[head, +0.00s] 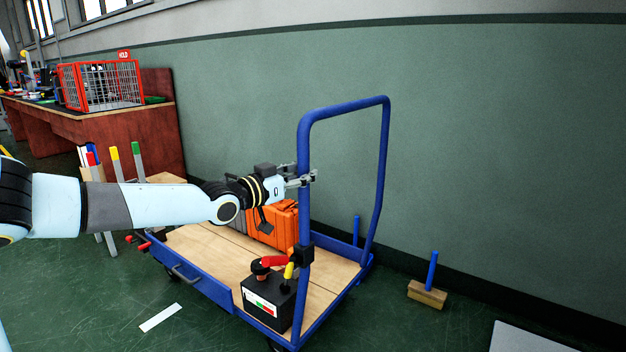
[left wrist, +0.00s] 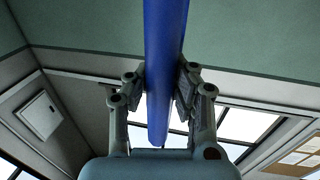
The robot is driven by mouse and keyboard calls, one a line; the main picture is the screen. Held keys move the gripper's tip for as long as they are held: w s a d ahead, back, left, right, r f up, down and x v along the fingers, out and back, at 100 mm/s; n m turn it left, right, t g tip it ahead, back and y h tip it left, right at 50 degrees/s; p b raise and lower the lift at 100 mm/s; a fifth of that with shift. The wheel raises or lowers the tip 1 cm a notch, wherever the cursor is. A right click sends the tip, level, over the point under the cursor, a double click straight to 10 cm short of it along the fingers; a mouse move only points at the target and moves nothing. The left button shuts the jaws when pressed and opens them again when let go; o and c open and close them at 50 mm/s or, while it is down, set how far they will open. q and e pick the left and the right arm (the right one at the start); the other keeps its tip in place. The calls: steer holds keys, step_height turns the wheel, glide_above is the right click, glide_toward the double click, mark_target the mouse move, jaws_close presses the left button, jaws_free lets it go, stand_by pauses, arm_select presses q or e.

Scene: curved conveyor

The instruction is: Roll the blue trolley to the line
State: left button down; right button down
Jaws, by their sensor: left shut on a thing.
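The blue trolley (head: 206,285) stands on the green floor by the wall, with a wooden deck and a tall blue push handle (head: 345,109) at its right end. My left gripper (head: 306,178) is shut on the near upright of that handle, at about mid-height. In the left wrist view the blue handle tube (left wrist: 165,60) runs between the two fingers of my left gripper (left wrist: 161,90). An orange case (head: 277,226) and a black box (head: 268,300) with red and yellow knobs ride on the deck. My right gripper is not in view.
A white floor mark (head: 160,317) lies in front of the trolley. A wooden block with a blue peg (head: 428,293) stands to its right, near a pale plate (head: 528,338). A red-brown bench (head: 150,130) with a red wire cage (head: 100,86) stands at the back left.

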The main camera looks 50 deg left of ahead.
arm_select(q)
steer(key=shift+s+a+f, duration=0.2)
steer(key=shift+a+f, duration=0.1)
steer(key=shift+a, duration=0.1)
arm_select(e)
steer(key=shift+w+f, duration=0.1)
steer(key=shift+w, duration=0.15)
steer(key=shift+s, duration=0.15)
arm_select(q)
steer(key=c, duration=1.5)
jaws_free()
steer(key=shift+s+a, duration=0.1)
steer(key=o, duration=0.5)
steer(key=shift+s+a+r, duration=0.1)
steer(key=shift+a+r, duration=0.05)
steer(key=shift+c, duration=0.2)
steer(key=s, duration=1.2)
steer(key=shift+d, duration=0.35)
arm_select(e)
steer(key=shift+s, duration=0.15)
arm_select(q)
steer(key=shift+w+r, duration=0.1)
